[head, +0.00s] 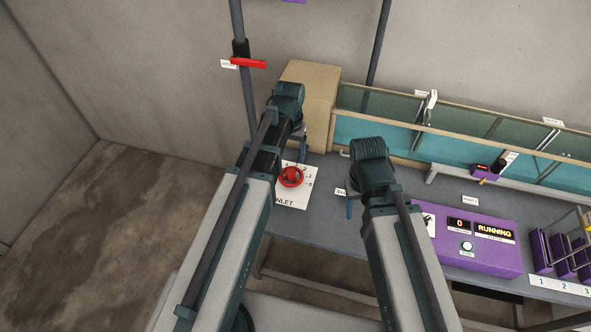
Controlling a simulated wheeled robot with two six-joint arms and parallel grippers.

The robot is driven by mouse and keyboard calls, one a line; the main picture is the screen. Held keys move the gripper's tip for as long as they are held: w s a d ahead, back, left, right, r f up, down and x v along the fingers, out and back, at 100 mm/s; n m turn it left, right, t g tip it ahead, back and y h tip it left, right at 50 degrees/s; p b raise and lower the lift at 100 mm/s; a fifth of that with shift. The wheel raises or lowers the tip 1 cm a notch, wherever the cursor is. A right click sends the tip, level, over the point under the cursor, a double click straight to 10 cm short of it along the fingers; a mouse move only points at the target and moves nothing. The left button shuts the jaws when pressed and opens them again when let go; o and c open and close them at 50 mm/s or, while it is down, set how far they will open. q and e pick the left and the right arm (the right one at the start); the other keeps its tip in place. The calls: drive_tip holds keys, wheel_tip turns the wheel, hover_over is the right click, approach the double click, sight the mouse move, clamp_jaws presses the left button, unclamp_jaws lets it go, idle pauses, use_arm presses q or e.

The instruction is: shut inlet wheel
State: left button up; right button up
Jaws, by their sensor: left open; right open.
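The inlet wheel (291,177) is a small red handwheel on a white plate (290,200) marked INLET, with a scale at its upper right. It sits at the left end of the grey bench. My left gripper (303,152) is open, just above and beyond the wheel in the picture, partly hidden by its own wrist. I cannot tell whether it touches the wheel. My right gripper (350,207) is open and points down over the bench, right of the wheel, apart from it.
A purple console (480,245) showing 0 and RUNNING stands right of my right arm. A cardboard-coloured box (318,75) and a long glass-fronted tank (400,145) stand behind. A red lever (248,63) is on a pipe at upper left. Purple holders (562,255) stand far right.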

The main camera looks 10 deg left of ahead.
sight(291, 172)
use_arm(q)
wheel_tip(291, 172, down, 8)
drive_tip(key=b, duration=0.8)
drive_tip(key=shift+f, duration=0.15)
